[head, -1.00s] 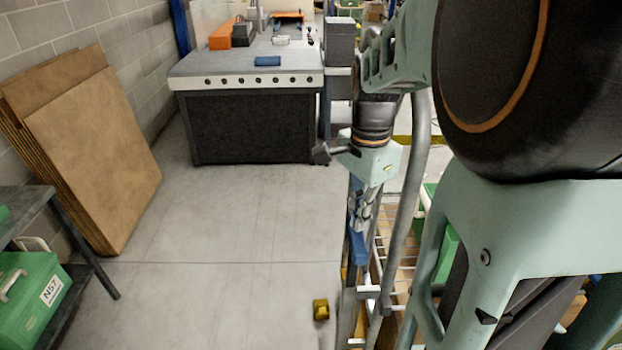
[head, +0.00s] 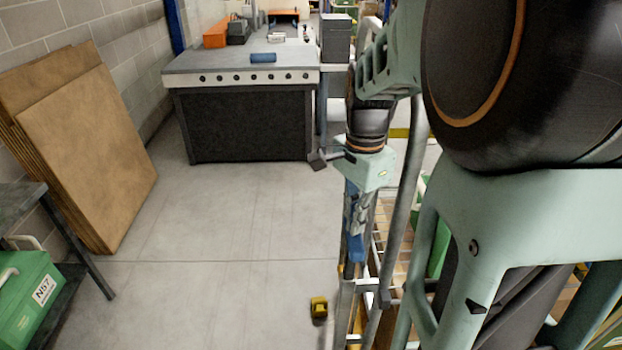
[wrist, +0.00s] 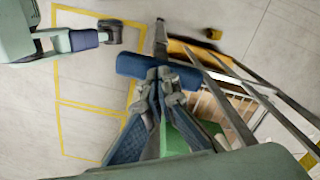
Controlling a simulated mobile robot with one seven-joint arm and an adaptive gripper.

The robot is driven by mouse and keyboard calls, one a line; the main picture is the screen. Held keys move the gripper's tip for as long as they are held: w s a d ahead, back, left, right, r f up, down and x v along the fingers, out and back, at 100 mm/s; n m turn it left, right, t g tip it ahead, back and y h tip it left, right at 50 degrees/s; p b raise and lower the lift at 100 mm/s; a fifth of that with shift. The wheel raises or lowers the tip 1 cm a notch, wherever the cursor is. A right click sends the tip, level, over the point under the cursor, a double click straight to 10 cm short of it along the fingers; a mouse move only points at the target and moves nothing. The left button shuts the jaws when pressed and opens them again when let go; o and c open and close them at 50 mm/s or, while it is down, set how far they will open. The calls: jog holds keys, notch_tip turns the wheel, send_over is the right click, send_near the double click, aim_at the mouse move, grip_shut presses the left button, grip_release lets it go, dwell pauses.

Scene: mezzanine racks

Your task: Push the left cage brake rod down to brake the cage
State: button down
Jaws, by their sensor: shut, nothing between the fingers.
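The cage (head: 388,297) is a grey metal tube frame at the lower right of the head view; its bars (wrist: 238,118) also show in the wrist view. A blue cylindrical grip (wrist: 145,68), apparently the brake rod's handle, lies crosswise just beyond my fingertips. A short dark bar (wrist: 160,36) shows behind it. The blue grip also shows below my fingers in the head view (head: 356,248). My gripper (head: 355,232) points down at the cage's left edge, shut and empty. Its fingertips (wrist: 164,84) are at or very near the grip; contact cannot be told.
A small yellow object (head: 319,307) sits on the floor left of the cage. A workbench (head: 245,78) stands at the back. Cardboard sheets (head: 92,150) lean on the left wall, near a shelf with a green case (head: 30,292). The floor between is clear.

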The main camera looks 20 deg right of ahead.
jog(key=shift+f+b, duration=1.15)
jog(key=shift+f, duration=0.7)
notch_tip(320, 180, up, 7)
jog(key=p, duration=0.6)
jog(key=shift+r, duration=0.2)
jog(key=shift+f, duration=0.15)
